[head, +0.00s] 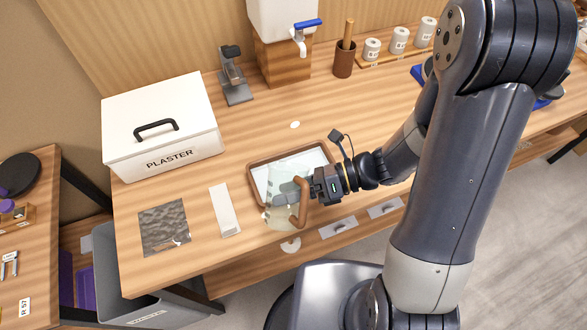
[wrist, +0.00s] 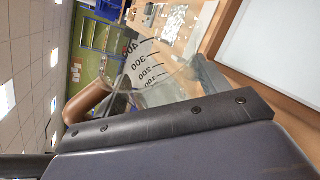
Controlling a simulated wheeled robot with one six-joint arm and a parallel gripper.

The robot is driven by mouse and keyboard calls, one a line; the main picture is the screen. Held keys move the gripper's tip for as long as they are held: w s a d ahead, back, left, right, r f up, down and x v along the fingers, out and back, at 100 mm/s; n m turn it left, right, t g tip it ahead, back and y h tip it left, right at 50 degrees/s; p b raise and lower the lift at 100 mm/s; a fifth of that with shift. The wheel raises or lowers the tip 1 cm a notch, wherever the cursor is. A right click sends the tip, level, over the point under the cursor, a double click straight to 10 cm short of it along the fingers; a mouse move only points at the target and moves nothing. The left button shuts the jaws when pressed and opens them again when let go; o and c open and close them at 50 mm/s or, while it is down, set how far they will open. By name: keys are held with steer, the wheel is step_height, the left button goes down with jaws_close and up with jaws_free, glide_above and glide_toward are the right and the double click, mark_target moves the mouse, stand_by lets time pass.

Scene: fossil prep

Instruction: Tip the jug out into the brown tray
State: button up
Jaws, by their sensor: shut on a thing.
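The jug (head: 281,206) is clear, with a brown handle (head: 300,203). My gripper (head: 308,190) is shut on its handle side and holds it over the near part of the brown tray (head: 256,164). The jug overlaps the tray's front edge in the head view. A pale tint shows low in the jug; I cannot tell if it is liquid. The wrist view shows the jug's measuring marks (wrist: 143,66) and brown handle (wrist: 88,103), beside a dark gripper finger. The jug looks somewhat tilted there, but how far is unclear. The tray's floor is pale, with no visible pool.
A white plaster box (head: 160,130) stands at the left. A dispenser with a blue tap (head: 300,28) and a brown cup (head: 344,58) stand behind. A grey bin (head: 130,290) is below left.

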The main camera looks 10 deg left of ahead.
mark_target(290, 181)
steer(key=shift+s+r+n+t, duration=0.25)
steer(key=shift+s+n+t, duration=0.05)
steer(key=shift+s+n, duration=0.3)
steer(key=shift+r, duration=0.15)
steer(key=r+p, duration=0.1)
steer(key=r, duration=0.1)
steer(key=r+n+t+p, duration=0.1)
steer(key=r+p, duration=0.1)
steer(key=r, duration=0.1)
steer(key=r+n+p, duration=0.1)
steer(key=r, duration=0.1)
steer(key=shift+w+r+h+p, duration=0.2)
steer(key=shift+w+h+p, duration=0.1)
steer(key=shift+w, duration=0.1)
steer(key=shift+f, duration=0.15)
